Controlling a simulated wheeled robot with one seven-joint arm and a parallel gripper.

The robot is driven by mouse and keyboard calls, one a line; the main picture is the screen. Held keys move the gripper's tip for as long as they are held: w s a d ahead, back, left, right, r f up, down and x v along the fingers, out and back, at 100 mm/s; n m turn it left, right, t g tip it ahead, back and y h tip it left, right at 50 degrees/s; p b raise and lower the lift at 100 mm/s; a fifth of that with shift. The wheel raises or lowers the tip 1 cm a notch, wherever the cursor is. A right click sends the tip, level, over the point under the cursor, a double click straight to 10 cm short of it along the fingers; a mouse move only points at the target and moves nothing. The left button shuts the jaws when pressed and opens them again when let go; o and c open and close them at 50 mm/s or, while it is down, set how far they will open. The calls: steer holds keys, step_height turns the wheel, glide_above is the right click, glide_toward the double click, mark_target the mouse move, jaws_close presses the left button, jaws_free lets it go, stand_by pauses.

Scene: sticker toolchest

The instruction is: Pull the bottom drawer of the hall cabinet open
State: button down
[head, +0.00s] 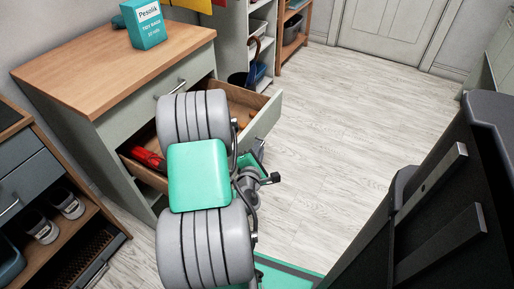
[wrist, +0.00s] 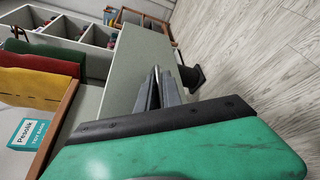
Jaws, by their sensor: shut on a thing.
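The hall cabinet (head: 70,110) has a wooden top and grey-green sides, at the left of the head view. Its upper drawer (head: 150,98), with a bar handle, is closed. The drawer below stands pulled out; its front (head: 262,122) is well clear of the cabinet, and its inside shows at both sides of my arm. A pale green panel, apparently that drawer front (wrist: 132,65), fills the middle of the wrist view. My gripper (wrist: 157,72) is at this panel with its fingers together, shut on what looks like the drawer's handle.
A red object (head: 147,157) lies in the open drawer. A teal box (head: 144,24) stands on the cabinet top. A shoe rack (head: 75,235) is at the left, and a white shelf unit (head: 233,40) stands behind. The wooden floor (head: 345,130) to the right is clear.

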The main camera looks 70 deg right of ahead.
steer(key=shift+f, duration=0.1)
steer(key=c, duration=1.8)
jaws_free()
steer(key=b+v, duration=0.1)
steer(key=v, duration=0.7)
steer(key=shift+b, duration=0.35)
